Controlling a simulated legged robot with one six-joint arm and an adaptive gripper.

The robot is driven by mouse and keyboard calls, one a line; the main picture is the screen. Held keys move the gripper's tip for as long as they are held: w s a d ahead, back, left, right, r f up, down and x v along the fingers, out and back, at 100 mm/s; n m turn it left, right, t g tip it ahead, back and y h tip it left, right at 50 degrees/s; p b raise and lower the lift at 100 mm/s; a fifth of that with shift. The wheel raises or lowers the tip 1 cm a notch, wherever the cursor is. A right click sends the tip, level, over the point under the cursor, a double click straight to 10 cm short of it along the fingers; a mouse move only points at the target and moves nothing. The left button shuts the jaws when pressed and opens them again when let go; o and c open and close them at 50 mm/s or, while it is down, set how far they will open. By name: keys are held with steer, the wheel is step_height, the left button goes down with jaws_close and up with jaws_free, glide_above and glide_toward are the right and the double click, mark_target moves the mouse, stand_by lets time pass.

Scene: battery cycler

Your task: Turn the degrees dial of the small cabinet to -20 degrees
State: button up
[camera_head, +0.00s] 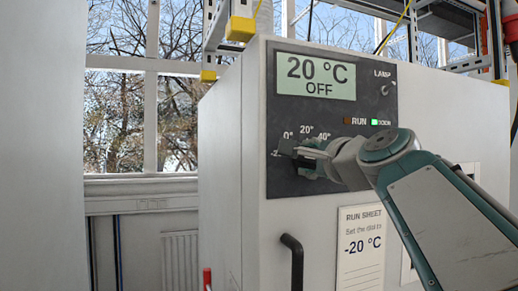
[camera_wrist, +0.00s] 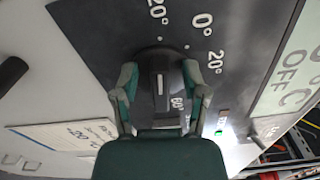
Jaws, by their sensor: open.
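The small cabinet (camera_head: 225,140) is pale grey with a dark control panel (camera_head: 335,112). Its display (camera_head: 316,77) reads 20 °C and OFF. The degrees dial (camera_wrist: 160,68) is a black round knob with a raised grip and a white line. In the wrist view the line runs up and down the picture, towards the 20° label at the top edge. My gripper (camera_wrist: 160,85) is open, one finger on each side of the dial; I cannot tell whether they touch it. In the head view my gripper (camera_head: 308,158) hides most of the dial and part of its scale.
A run sheet (camera_head: 361,245) on the cabinet front says to set the dial to -20 °C. A black handle (camera_head: 293,262) sticks out below the panel. A lamp switch (camera_head: 387,89) and a lit green indicator (camera_head: 375,122) are at the panel's right.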

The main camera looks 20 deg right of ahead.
mark_target(300, 108)
steer(key=shift+r, duration=4.8)
